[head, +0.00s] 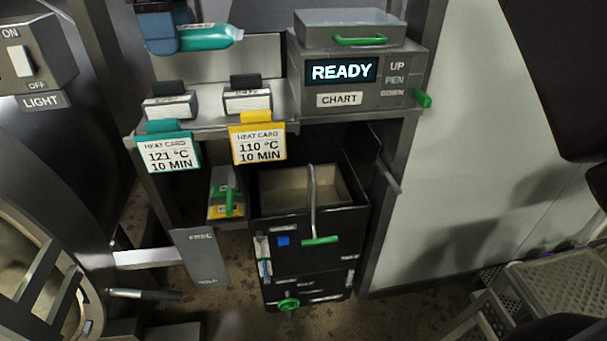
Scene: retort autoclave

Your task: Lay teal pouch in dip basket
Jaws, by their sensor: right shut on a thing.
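The teal pouch (208,37) is at the upper left, lying roughly level above the back of the shelf. My right gripper (163,40) comes in from the top edge and is shut on the pouch's left end. The pouch's other end points right and is free. A black open-topped box (308,225) stands low in the middle, with a pale inside. My left gripper is not in view.
A grey READY unit (358,85) with a lidded box stands right of the pouch. Two heat cards, teal-topped (168,152) and yellow-topped (258,145), hang at the shelf's front edge, above and left of the black box. A perforated grey step (545,285) is at the lower right.

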